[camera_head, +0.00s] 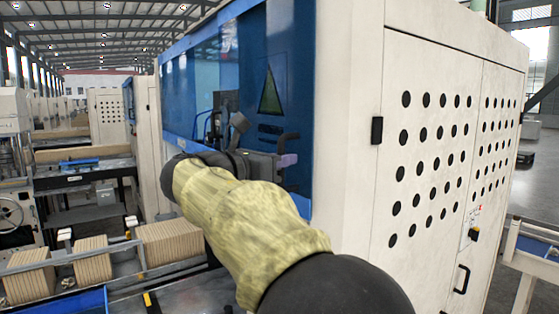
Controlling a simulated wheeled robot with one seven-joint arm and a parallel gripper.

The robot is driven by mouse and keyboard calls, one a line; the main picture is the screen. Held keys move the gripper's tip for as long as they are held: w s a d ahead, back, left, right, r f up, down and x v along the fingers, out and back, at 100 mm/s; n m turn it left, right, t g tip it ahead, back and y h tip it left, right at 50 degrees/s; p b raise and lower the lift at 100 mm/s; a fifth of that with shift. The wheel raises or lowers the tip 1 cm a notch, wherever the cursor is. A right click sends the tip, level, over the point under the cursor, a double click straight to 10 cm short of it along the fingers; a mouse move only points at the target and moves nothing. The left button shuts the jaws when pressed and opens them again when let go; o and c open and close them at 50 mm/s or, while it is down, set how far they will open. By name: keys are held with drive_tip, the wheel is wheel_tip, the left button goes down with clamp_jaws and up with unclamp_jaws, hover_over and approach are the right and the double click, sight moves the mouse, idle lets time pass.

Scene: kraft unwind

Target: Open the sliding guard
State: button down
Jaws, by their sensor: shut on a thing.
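The sliding guard (197,90) is a large blue, partly see-through panel on the side of the white machine cabinet. A dark handle (289,137) stands out from its right part, below a triangular sign. My gripper (284,160) is at the end of my sleeved arm, against the guard's right part at the handle. It is shut on the handle; the arm and gripper body partly hide the fingers and the contact.
The white cabinet (362,75) with rows of round holes fills the right side. Stacked brown boards (168,243) lie at the lower left by a metal rail. A walkway (508,190) runs at the far right.

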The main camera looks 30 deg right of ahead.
drive_tip(key=c, duration=1.5)
unclamp_jaws()
drive_tip(key=shift+s+r, duration=0.1)
drive_tip(key=shift+a, duration=0.1)
drive_tip(key=b+v, duration=0.4)
drive_tip(key=v, duration=1.3)
drive_tip(key=shift+a+b, duration=0.15)
drive_tip(key=shift+b, duration=0.25)
